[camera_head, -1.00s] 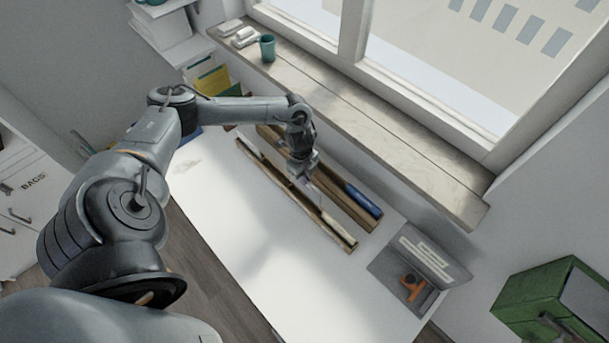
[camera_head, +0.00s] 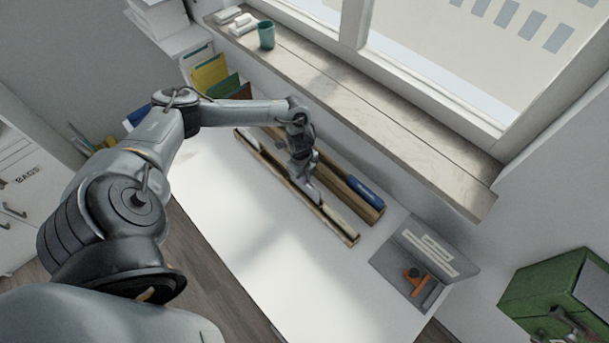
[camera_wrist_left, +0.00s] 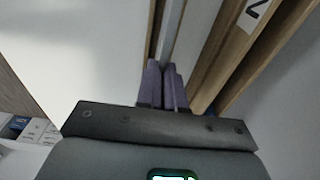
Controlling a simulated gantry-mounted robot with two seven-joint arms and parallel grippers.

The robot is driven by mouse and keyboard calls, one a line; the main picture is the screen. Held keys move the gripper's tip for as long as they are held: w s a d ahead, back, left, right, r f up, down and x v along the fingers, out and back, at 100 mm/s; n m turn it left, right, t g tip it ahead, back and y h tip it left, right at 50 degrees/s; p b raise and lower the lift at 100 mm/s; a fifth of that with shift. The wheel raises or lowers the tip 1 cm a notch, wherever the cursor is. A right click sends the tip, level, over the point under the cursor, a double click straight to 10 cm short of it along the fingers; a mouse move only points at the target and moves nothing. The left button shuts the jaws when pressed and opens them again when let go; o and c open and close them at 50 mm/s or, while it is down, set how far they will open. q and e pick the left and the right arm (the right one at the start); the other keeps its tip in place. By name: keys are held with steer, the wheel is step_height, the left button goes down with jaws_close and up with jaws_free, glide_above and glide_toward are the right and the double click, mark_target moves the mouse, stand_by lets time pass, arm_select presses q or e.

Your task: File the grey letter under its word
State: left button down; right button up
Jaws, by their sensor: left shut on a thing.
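My left gripper (camera_head: 306,163) points down over the front wooden rack (camera_head: 338,228), a long narrow trough on the white desk. In the left wrist view its purple fingers (camera_wrist_left: 163,85) are closed on a thin grey edge, which I take to be the grey letter (camera_wrist_left: 171,35). The letter's far end runs along the wooden edges. In the head view a pale grey piece (camera_head: 312,191) shows just below the fingers, at the front rack. I cannot tell how deep it sits. A label reading 2 (camera_wrist_left: 253,13) shows on the wood at right. My right gripper is out of view.
A rear wooden rack (camera_head: 335,186) holds a blue object (camera_head: 364,194). A grey tray (camera_head: 395,260) with an orange-handled item (camera_head: 416,280) is at right. The window sill (camera_head: 390,135) runs behind. The desk's front (camera_head: 240,235) is clear.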

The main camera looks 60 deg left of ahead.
arm_select(q)
steer(key=shift+f+b, duration=0.95)
steer(key=shift+f, duration=0.7)
steer(key=shift+f, duration=0.1)
steer(key=c, duration=1.2)
jaws_free()
steer(key=r, duration=0.7)
steer(key=a+r, duration=0.1)
steer(key=r, duration=0.2)
steer(key=shift+s+r, duration=0.15)
steer(key=shift+r, duration=0.25)
steer(key=shift+f, duration=0.1)
